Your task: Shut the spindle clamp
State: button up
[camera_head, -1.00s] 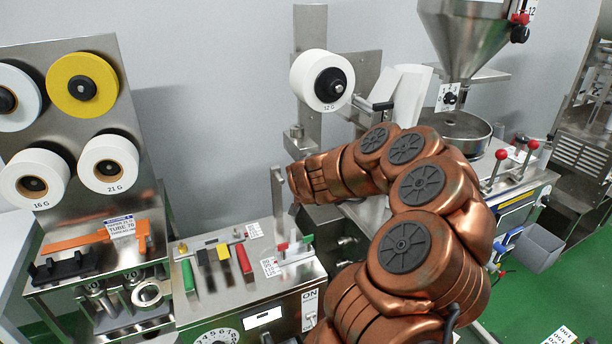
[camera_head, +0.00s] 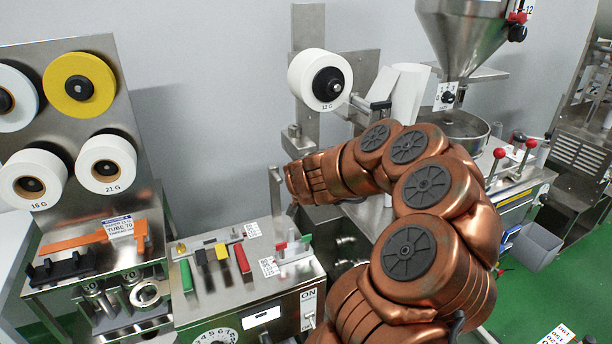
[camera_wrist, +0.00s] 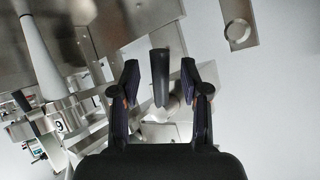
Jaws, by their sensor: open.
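In the wrist view my gripper (camera_wrist: 160,84) is open, with its two dark fingers apart. A dark, narrow handle-like part (camera_wrist: 160,78) appears between the fingers; I cannot tell whether it touches either one, or for sure that it belongs to the spindle clamp. In the head view a white roll marked 12 G (camera_head: 313,82) sits on a spindle with a black hub (camera_head: 329,86) at its front. A bracket with a black part (camera_head: 380,105) is just right of the roll. My copper arm ends below the roll, and my gripper's fingers cannot be made out there.
A control panel with coloured levers (camera_head: 222,262) stands below left of my arm. A rack of rolls (camera_head: 112,130) is at the left. A steel hopper (camera_head: 462,35) and red-knobbed levers (camera_head: 499,153) are at the right. A steel upright (camera_head: 276,188) stands close to my arm's end.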

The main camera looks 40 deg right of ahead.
jog(key=v, duration=1)
jog(key=shift+s, duration=0.2)
jog(key=shift+a+r, duration=0.1)
